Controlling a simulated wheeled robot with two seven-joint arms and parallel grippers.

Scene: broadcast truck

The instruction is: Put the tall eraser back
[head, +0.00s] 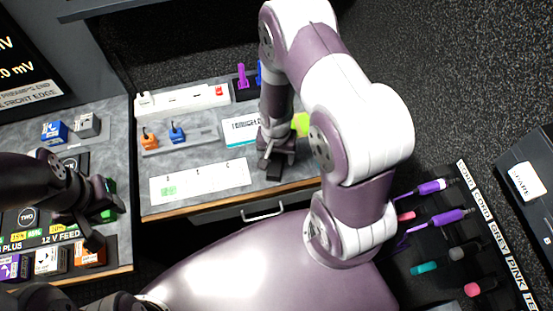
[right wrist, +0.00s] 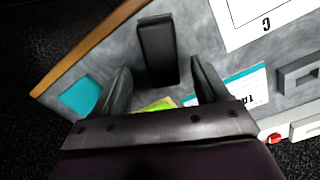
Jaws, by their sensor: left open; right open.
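A tall black block (right wrist: 157,50), which looks like the eraser, stands on the grey bench top in the right wrist view. In the head view a dark block (head: 272,171) shows just below my right gripper (head: 276,157). My right gripper also shows in the right wrist view (right wrist: 161,75), its two fingers apart and the block just beyond and between their tips. I see no contact with it. My left gripper (head: 95,215) is open over the left bench, beside a green block (head: 109,200). Part of the bench is hidden by my right arm.
A white lettered card (head: 200,181) lies at the bench front, above a drawer handle (head: 262,213). A tray (head: 180,138) holds orange and blue pieces. A yellow-green item (head: 300,124) is behind my right gripper. A rack (head: 450,240) of coloured pens stands at right.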

